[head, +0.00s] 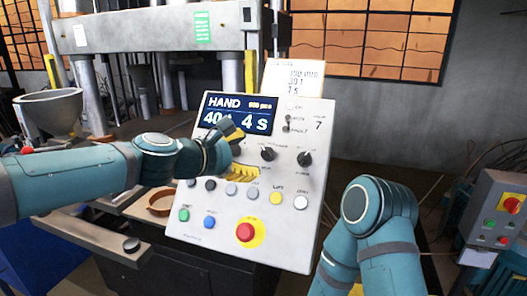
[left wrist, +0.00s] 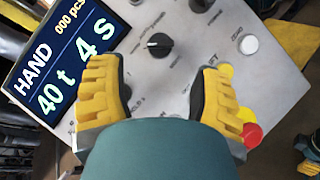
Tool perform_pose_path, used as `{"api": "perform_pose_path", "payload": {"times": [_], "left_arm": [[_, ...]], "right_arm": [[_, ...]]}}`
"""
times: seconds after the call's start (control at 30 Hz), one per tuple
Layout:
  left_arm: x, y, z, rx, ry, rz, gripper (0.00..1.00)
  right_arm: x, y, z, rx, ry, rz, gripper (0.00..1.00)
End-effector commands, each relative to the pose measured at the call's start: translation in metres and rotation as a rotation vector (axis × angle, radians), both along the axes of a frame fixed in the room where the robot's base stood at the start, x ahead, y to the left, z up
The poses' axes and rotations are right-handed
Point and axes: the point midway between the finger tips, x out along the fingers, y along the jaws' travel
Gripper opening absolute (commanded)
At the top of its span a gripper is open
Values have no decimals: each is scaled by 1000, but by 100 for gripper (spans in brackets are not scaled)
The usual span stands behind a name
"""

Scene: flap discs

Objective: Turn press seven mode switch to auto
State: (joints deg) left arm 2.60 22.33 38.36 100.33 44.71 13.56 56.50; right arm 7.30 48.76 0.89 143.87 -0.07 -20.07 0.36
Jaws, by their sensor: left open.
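The press seven panel (head: 260,222) is a tilted light-grey box marked "7". Its display (head: 237,115) reads HAND, 40 t, 4 s; HAND also shows on the display in the left wrist view (left wrist: 66,52). Black rotary knobs sit below it: a middle knob (head: 268,153) and a right knob (head: 304,158). Their labels are too small to read. My left gripper (head: 236,152) is open in front of the panel. In the left wrist view, one black knob (left wrist: 158,45) shows beyond and between its yellow fingers, apart from them.
Push buttons, including a red stop button (head: 245,232) on yellow, fill the lower panel. My right arm stands right of the panel. A grey box with a red button (head: 498,215) is at the far right. A grey funnel (head: 50,108) stands left.

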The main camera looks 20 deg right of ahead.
Motion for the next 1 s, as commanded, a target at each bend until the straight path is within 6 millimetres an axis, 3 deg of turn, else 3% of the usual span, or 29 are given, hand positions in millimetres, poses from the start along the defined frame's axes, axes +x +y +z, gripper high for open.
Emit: {"api": "perform_pose_path", "payload": {"times": [0.1, 0.33, 0.77, 0.8, 0.97, 1.0], "left_arm": [[10, -20, -6, 0, 2, -5, 64], [25, -45, -15, 1, 0, -2, 64], [30, -52, -18, 1, -1, 0, 64], [30, -52, -18, 1, -1, 0, 59], [29, -51, -18, 1, -1, 0, 3], [29, -52, -18, 2, 0, 0, 0]], "right_arm": [[1, 0, 5, 0, -2, -2, 47], [3, 0, 9, -2, -7, -5, 47], [3, -1, 9, -2, -7, -6, 47], [3, -1, 9, -2, -7, -6, 47], [3, -1, 9, -2, -8, -5, 47], [3, -1, 9, -2, -8, -5, 47]]}}
